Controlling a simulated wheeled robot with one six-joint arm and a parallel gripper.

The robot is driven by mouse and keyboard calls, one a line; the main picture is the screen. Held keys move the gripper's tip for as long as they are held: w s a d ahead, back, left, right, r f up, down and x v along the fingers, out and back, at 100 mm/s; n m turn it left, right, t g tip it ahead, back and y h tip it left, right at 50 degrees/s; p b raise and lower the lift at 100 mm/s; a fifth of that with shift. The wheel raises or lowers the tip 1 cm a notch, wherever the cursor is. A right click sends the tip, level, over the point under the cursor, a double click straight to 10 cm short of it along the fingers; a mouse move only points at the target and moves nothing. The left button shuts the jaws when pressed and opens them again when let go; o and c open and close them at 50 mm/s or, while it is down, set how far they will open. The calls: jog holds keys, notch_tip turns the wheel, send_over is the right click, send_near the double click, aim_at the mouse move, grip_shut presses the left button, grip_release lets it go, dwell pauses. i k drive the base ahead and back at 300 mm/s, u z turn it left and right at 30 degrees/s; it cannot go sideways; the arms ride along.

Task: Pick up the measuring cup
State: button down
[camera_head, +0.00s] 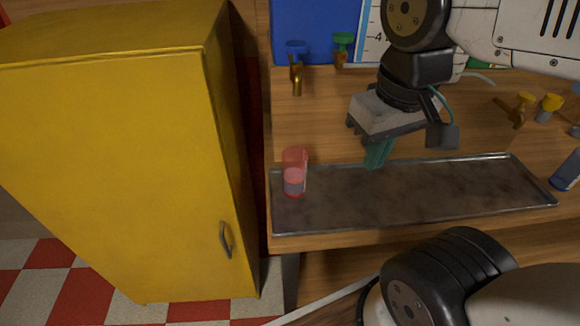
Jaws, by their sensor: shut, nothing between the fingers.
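The measuring cup (294,172) looks like a small translucent red cup with a greyish lower part. It stands upright at the left end of the dark metal tray (420,200). My gripper (375,154) is above the middle-left of the tray, to the right of the cup and apart from it.
A tall yellow cabinet (110,150) stands left of the wooden table (320,115). A blue bottle (566,172) is by the tray's right end. The tray's middle is clear.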

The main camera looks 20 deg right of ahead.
aim_at(295, 158)
jog(key=k, duration=0.5)
jog(key=z, duration=3.2)
jog(key=k, duration=0.85)
jog(key=u, duration=1.55)
